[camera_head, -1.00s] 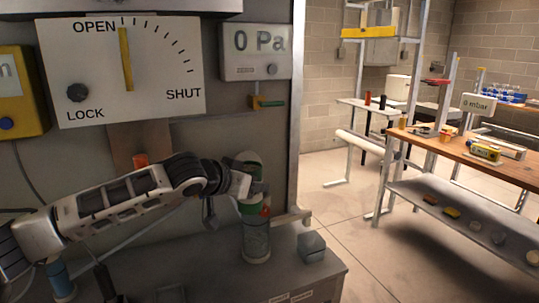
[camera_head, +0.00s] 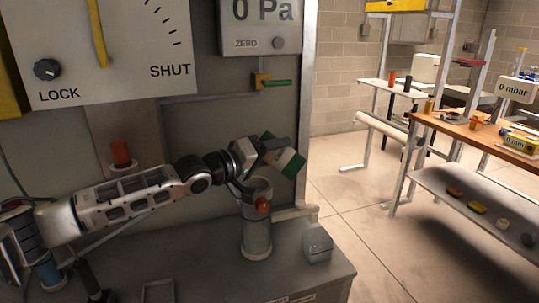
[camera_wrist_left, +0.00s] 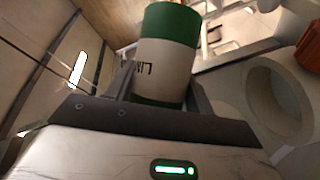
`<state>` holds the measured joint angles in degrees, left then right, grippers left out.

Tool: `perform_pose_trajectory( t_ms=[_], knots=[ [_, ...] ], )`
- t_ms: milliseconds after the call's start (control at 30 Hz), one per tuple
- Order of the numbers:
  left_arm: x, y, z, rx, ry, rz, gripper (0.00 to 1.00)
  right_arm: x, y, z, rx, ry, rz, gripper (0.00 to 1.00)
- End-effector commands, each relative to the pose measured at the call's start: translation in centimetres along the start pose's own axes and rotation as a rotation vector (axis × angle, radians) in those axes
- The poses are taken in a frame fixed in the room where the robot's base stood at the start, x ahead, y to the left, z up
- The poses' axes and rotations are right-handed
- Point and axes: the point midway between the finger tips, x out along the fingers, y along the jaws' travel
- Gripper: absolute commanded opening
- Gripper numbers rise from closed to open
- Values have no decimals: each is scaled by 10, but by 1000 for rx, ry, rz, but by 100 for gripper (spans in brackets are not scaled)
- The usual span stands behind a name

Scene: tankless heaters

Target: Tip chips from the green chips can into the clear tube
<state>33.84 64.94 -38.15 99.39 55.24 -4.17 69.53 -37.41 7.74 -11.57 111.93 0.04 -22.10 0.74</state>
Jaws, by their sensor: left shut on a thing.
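The green chips can (camera_head: 286,160), white with green bands, is held tilted above and to the right of the clear tube's top in the head view. My left gripper (camera_head: 262,153) is shut on it; the left wrist view shows the can (camera_wrist_left: 167,55) close in front of the gripper. The clear tube (camera_head: 257,232) stands upright on the grey bench below. Its round open mouth (camera_wrist_left: 275,100) shows at the right of the left wrist view, beside the can. I cannot see chips inside the can. My right gripper is not in view.
An orange-red knob (camera_head: 263,205) is at the tube's upper part. A grey box (camera_head: 317,243) stands right of the tube on the bench (camera_head: 215,275). The wall panel with dial (camera_head: 110,50) is behind the arm. Open floor (camera_head: 380,240) lies to the right.

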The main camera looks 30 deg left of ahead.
Motion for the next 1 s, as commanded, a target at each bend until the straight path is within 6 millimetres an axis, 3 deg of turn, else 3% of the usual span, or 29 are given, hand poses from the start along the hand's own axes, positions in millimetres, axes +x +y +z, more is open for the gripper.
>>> perform_pose_trajectory(
  t_ms=[33,233,533,1000],
  knots=[
    [0,-11,7,-40,17,26,20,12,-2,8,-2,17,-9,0],
    [0,-16,9,-238,78,134,20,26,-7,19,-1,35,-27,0],
    [-8,-15,-6,-686,228,378,20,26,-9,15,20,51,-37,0],
    [-10,-15,-10,-779,260,431,20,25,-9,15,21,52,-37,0]
  ],
)
